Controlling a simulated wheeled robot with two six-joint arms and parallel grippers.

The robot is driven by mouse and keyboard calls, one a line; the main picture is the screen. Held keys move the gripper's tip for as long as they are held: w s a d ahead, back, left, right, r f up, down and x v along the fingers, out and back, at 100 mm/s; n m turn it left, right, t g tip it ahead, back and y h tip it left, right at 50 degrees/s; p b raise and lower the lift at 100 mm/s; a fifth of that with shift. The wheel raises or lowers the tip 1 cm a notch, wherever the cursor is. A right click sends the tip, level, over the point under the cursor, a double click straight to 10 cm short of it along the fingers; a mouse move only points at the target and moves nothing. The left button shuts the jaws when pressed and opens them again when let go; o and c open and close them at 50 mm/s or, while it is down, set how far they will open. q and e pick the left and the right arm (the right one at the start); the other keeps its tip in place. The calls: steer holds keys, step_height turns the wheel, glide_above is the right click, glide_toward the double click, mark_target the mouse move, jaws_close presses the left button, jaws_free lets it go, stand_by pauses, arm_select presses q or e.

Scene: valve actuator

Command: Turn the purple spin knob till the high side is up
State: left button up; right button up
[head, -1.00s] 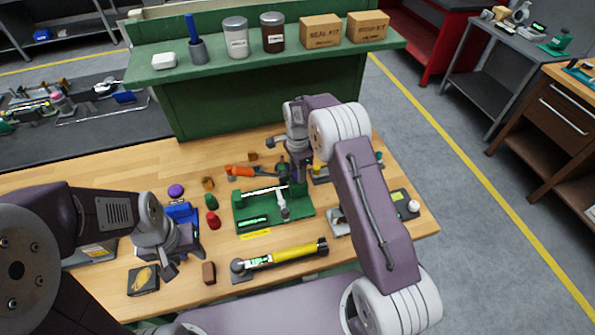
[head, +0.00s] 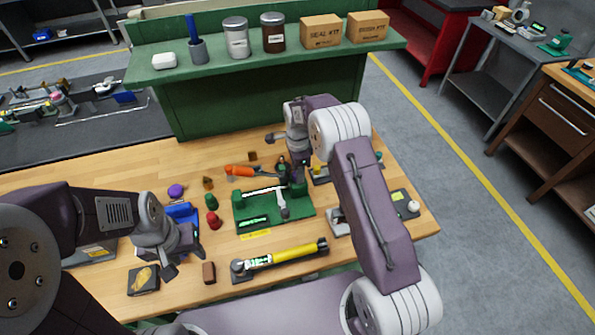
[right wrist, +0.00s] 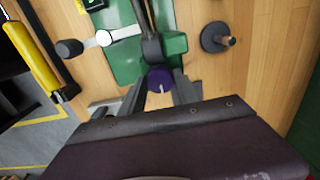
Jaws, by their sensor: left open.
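The purple spin knob (right wrist: 159,79) shows in the right wrist view with a white line on its face, beside a green block of the green fixture (right wrist: 128,62). My right gripper (right wrist: 160,86) has one finger on each side of the knob, and they look shut on it. In the head view the fixture (head: 245,211) stands mid-bench, and my right arm hides the knob there. I cannot tell which side of the knob is high. My left gripper (head: 186,262) is open and empty over the bench's left part.
A yellow-handled tool (head: 285,255) lies in front of the fixture. An orange-handled tool (head: 240,171) lies behind it. Red (head: 214,221), green (head: 211,202) and purple (head: 176,191) round pieces stand to its left.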

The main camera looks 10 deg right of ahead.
steer(key=o, duration=0.4)
steer(key=shift+d, duration=0.1)
steer(key=shift+c, duration=0.2)
step_height(320, 180, up, 9)
steer(key=b, duration=0.2)
